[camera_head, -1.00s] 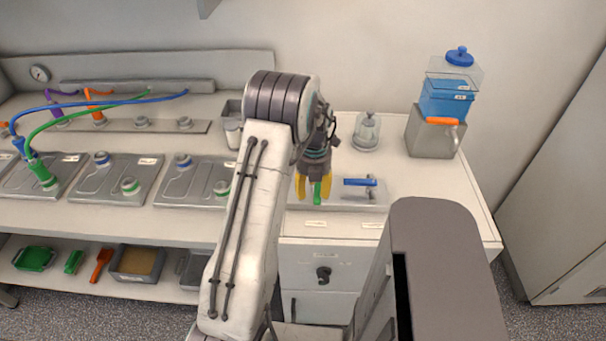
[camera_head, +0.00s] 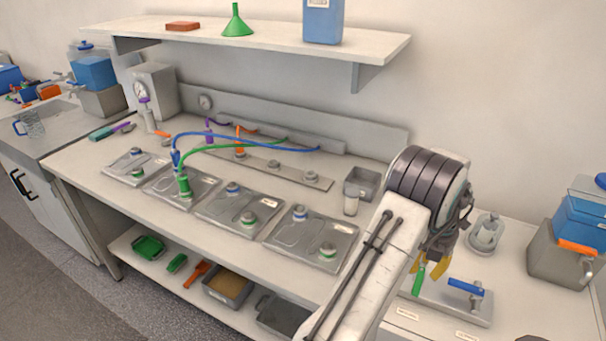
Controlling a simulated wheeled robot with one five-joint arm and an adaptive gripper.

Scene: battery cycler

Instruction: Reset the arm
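My arm rises from the bottom centre-right and bends over at a dark ringed joint. My gripper (camera_head: 431,265) hangs down at its end, with yellow fingertips spread apart. It is over the small metal plate (camera_head: 480,314) on the right-hand counter. A green handle (camera_head: 418,283) shows close by the left fingertip. I cannot tell whether they touch. A blue handle (camera_head: 465,287) stands on the same plate, to the right of my gripper. Nothing shows clearly held between the fingers. My forearm hides part of the bench edge.
Metal plates with ports (camera_head: 312,240) line the bench to the left, with blue and green hoses (camera_head: 245,136) over them. A shelf (camera_head: 260,45) overhangs the bench. A blue-tanked dispenser (camera_head: 563,260) is at far right.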

